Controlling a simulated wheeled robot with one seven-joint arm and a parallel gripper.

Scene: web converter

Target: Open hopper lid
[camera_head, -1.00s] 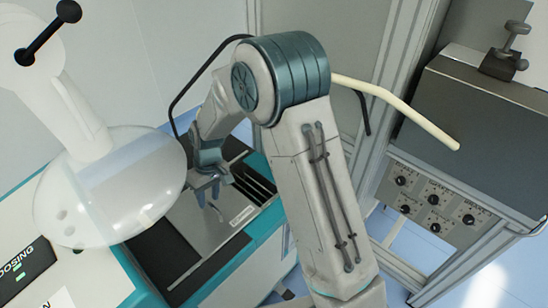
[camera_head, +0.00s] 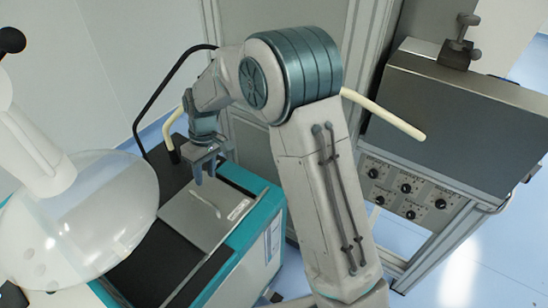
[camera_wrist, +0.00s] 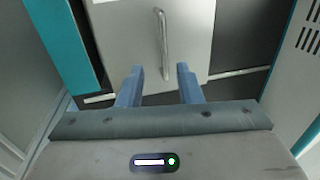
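The hopper lid (camera_head: 186,223) is a flat grey metal panel with a thin bar handle (camera_head: 206,203) and a white label, lying on top of the teal-and-white machine. In the wrist view the lid (camera_wrist: 193,60) shows with its upright silver handle (camera_wrist: 163,45) ahead of the fingers. My gripper (camera_head: 206,172) is above the lid near the handle, fingers pointing down. In the wrist view my gripper (camera_wrist: 160,72) has its two blue fingers apart with nothing between them. The handle looks roughly lined up with the gap.
A large clear dome with a white neck (camera_head: 75,215) stands at the left, near the lid. A grey cabinet with a knob panel (camera_head: 405,188) stands at the right. Dark surfaces (camera_head: 160,262) flank the lid.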

